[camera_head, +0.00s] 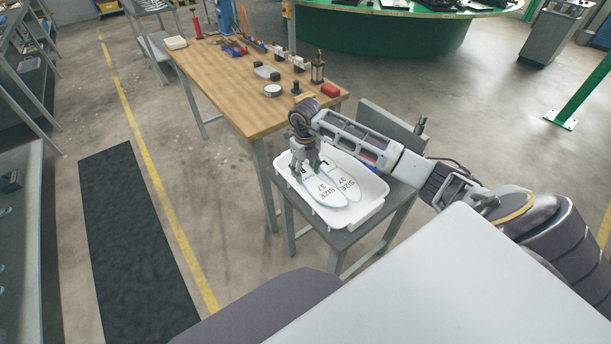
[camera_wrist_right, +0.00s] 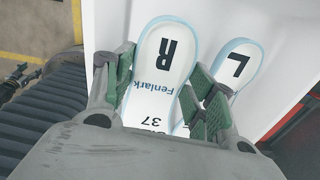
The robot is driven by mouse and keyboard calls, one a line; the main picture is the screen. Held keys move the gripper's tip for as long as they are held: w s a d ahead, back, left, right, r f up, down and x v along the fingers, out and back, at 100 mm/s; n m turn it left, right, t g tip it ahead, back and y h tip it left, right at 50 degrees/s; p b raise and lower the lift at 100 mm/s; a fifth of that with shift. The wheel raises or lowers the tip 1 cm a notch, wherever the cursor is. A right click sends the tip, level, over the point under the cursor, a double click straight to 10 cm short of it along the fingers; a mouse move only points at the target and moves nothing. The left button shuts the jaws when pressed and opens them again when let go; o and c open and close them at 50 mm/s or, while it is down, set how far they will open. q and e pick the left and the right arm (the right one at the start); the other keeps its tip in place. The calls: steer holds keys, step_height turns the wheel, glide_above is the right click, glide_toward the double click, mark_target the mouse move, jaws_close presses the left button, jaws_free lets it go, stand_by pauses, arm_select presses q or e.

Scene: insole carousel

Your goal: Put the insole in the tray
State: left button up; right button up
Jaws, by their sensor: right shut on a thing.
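A white tray (camera_head: 372,213) stands on a small grey table in the head view; its white floor also fills much of the wrist view (camera_wrist_right: 112,22). My right gripper (camera_head: 306,171) reaches down over the tray's left part and is shut on a white, blue-edged insole (camera_head: 325,194). In the right wrist view that insole (camera_wrist_right: 160,62) is marked R and lies between the green finger pads. A second insole (camera_head: 347,186), marked L in the wrist view (camera_wrist_right: 239,62), lies in the tray to its right. Whether the held insole touches the tray floor I cannot tell. My left gripper is not in view.
A grey upright panel (camera_head: 385,122) stands behind the tray. A black floor mat (camera_head: 125,235) lies at left.

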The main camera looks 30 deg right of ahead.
mark_target(306, 174)
steer(key=shift+f, duration=1.6)
steer(key=o, duration=0.7)
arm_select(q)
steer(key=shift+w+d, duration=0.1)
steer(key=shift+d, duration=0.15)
arm_select(e)
steer(key=shift+r, duration=0.25)
step_height(306, 174, up, 12)
steer(key=shift+f, duration=0.15)
